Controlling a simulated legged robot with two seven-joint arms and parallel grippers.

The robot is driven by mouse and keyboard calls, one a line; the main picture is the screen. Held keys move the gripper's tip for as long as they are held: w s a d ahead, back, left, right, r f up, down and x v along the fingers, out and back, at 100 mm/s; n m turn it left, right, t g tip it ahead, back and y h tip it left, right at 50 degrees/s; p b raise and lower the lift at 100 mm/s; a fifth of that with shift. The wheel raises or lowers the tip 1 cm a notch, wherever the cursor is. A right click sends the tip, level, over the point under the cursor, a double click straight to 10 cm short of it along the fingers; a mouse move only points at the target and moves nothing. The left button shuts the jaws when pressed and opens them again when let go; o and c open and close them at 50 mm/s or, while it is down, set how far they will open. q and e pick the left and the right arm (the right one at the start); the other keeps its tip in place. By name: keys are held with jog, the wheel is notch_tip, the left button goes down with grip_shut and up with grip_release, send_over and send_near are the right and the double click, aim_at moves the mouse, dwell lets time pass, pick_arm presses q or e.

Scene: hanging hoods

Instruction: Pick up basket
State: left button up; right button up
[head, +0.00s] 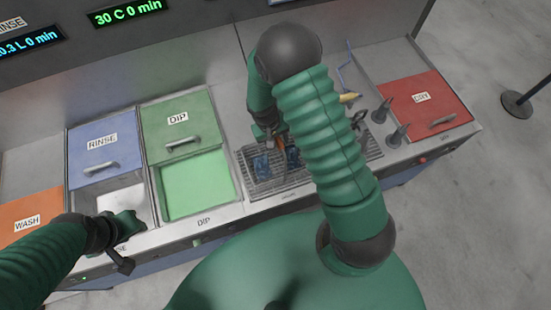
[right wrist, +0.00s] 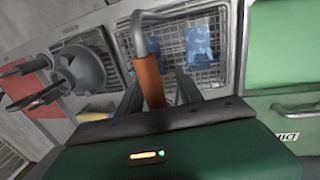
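The wire basket (head: 262,182) sits on the grated counter section right of the green DIP basin, with blue items inside. Its mesh also shows in the right wrist view (right wrist: 226,72). Its bent metal handle has an orange-brown grip (right wrist: 149,80). My right gripper (right wrist: 160,88) is open, with one finger on each side of the orange grip and a visible gap on the right side. In the head view my right arm hides part of the basket and handle. My left gripper (head: 130,228) is over the front of the RINSE basin; its finger opening is unclear.
The blue RINSE lid (head: 105,152), green DIP lid (head: 178,122) and red DRY lid (head: 424,105) line the counter. The DIP basin (head: 195,185) is uncovered. Dark cone-shaped fittings (head: 397,136) stand right of the grating. A post base (head: 517,104) stands on the floor.

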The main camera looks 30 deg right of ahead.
jog(key=shift+a, duration=0.1)
jog(key=c, duration=0.4)
jog(key=shift+s+d, duration=0.15)
jog(key=shift+d, duration=0.2)
grip_shut()
jog(key=shift+a, duration=0.15)
